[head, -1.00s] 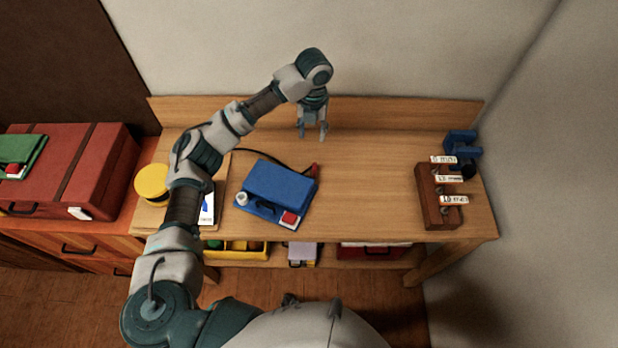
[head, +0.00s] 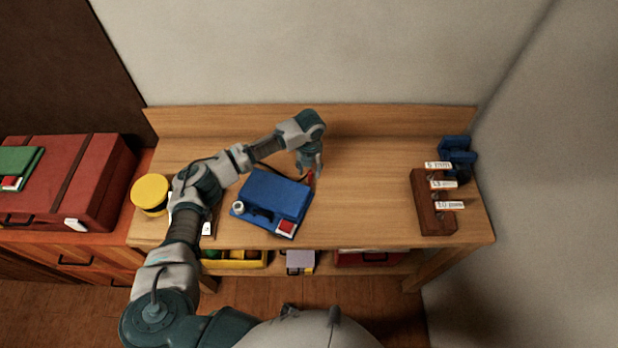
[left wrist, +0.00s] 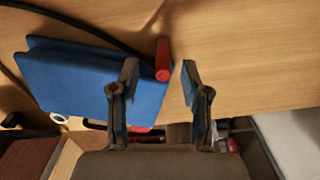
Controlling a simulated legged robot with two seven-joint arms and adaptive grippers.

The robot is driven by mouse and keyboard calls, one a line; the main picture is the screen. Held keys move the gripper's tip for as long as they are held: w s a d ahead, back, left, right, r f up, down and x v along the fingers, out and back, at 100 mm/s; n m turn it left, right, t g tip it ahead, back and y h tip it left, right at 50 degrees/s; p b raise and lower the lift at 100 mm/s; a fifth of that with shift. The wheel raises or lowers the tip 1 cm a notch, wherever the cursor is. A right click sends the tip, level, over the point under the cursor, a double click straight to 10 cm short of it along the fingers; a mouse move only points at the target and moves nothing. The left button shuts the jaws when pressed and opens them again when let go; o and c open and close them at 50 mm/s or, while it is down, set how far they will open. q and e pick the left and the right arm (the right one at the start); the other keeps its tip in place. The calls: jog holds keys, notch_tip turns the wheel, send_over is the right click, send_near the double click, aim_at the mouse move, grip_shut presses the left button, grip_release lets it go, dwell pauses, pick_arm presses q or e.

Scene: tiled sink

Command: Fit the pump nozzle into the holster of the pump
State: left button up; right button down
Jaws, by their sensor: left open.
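The blue pump (head: 275,192) lies on the wooden workbench, with a white ring-shaped fitting (head: 238,208) at its front left corner; I cannot tell for sure that this is the holster. The red pump nozzle (head: 311,177) is at the pump's right back corner, on a black hose. My left gripper (head: 309,171) is open right over the nozzle and partly covers it. In the left wrist view the red nozzle (left wrist: 163,60) shows between the open fingers (left wrist: 159,68), nearer the left finger. I cannot tell whether they touch it. My right gripper is not in view.
A brown block with labels (head: 426,205) and a blue clamp-like object (head: 456,153) stand at the bench's right. A yellow round tub (head: 150,193) is at the left. A raised board (head: 400,121) edges the back. The bench middle right is clear.

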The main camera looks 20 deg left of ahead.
pick_arm(q)
jog(key=shift+d+f, duration=0.35)
jog(key=shift+f, duration=0.4)
jog(key=shift+a, duration=0.1)
grip_shut()
jog(key=shift+a, duration=0.15)
